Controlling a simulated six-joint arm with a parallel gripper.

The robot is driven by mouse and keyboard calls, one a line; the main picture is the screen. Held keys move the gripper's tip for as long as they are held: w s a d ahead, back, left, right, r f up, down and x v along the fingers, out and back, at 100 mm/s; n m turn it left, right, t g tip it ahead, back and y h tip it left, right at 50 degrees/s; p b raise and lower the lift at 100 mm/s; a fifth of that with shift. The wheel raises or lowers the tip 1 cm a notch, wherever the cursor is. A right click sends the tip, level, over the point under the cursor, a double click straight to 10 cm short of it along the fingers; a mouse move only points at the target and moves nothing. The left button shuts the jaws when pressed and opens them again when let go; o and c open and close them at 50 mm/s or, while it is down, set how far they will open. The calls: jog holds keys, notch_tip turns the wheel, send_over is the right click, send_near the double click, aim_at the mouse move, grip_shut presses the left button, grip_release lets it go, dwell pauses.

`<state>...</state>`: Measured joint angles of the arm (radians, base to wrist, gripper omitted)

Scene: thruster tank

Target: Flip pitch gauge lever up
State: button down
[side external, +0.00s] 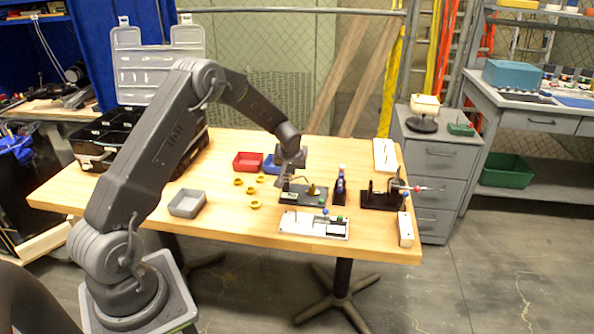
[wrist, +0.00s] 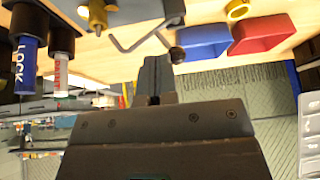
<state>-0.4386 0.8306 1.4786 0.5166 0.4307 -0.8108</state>
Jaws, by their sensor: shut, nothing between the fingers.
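In the side view the brass fitting (side external: 312,189) stands on a dark base plate (side external: 296,199) near the table's middle right. No label shows that this is the pitch gauge. My gripper (side external: 285,184) points down just left of the fitting. In the wrist view the fingers of my gripper (wrist: 157,62) are closed together and empty, close beside the ball tip. I cannot tell whether they touch it.
A blue bottle marked LOCK (wrist: 26,65) and a red-labelled one (wrist: 62,70) stand beside the plate. A red bin (side external: 248,162), a blue bin (wrist: 203,38), yellow rings (side external: 255,204) and a grey tray (side external: 187,203) lie left. A white panel (side external: 313,226) lies in front.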

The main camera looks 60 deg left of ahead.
jog(key=s+a+f, duration=0.1)
jog(key=s+a, duration=0.4)
dwell(0.8)
jog(key=shift+r, duration=0.75)
jog(key=shift+r, duration=0.1)
jog(key=s+a+r, duration=0.2)
jog(key=s+r, duration=0.4)
jog(key=s, duration=0.4)
jog(key=shift+r, duration=0.25)
